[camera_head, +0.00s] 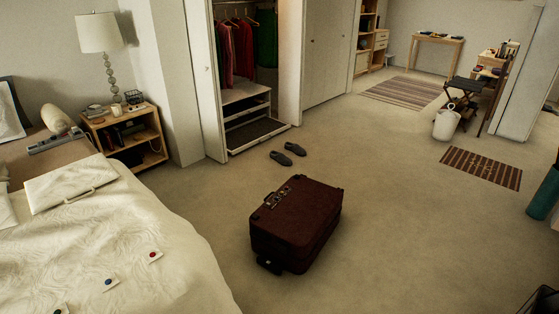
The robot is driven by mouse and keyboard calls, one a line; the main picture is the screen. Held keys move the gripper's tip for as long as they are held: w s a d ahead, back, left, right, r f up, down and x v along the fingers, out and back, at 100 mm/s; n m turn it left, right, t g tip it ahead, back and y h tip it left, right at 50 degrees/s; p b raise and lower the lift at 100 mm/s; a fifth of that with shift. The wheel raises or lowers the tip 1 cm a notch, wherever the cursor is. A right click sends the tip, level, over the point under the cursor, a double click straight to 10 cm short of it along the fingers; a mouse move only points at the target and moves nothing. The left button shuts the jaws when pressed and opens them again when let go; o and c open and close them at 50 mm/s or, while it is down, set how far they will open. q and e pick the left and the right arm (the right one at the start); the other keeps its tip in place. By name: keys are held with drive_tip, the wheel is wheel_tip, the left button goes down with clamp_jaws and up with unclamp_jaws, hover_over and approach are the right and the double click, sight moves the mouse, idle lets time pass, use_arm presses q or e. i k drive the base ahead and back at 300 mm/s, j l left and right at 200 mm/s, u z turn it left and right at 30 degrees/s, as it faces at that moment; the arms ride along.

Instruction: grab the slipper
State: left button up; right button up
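Two dark grey slippers lie on the carpet in front of the open closet. The left slipper (280,158) and the right slipper (295,148) are close together, side by side. A dark red suitcase (300,220) lies on the floor nearer to me, between me and the slippers, and appears closed. Neither of my grippers can be made out in this view.
A bed (120,245) with white bedding fills the lower left. The open closet (245,100) has hanging clothes and a pulled-out low shelf behind the slippers. A nightstand (125,135) stands left. A white bin (446,125) and striped rug (482,168) are right. Carpet right of the suitcase is clear.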

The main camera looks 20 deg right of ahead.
sight(281, 158)
drive_tip(key=i+l+z, duration=0.35)
drive_tip(key=l, duration=0.25)
drive_tip(key=i+l+z, duration=0.8)
drive_tip(key=i+z, duration=0.3)
drive_tip(key=z, duration=0.15)
drive_tip(key=i+z, duration=0.55)
drive_tip(key=i, duration=1.85)
drive_tip(key=i+j+u, duration=0.1)
drive_tip(key=i+u, duration=0.2)
drive_tip(key=i, duration=0.2)
drive_tip(key=i+u, duration=0.3)
drive_tip(key=i, duration=0.2)
drive_tip(key=i+l+u, duration=0.15)
drive_tip(key=i+u, duration=0.2)
drive_tip(key=i, duration=0.15)
drive_tip(key=i+l+u, duration=0.3)
drive_tip(key=i, duration=0.2)
drive_tip(key=i+j+u, duration=0.2)
drive_tip(key=i+u, duration=0.75)
drive_tip(key=i+l+u, duration=0.2)
drive_tip(key=i+u, duration=0.3)
drive_tip(key=i+l+u, duration=0.45)
drive_tip(key=i+j, duration=0.05)
drive_tip(key=i, duration=0.05)
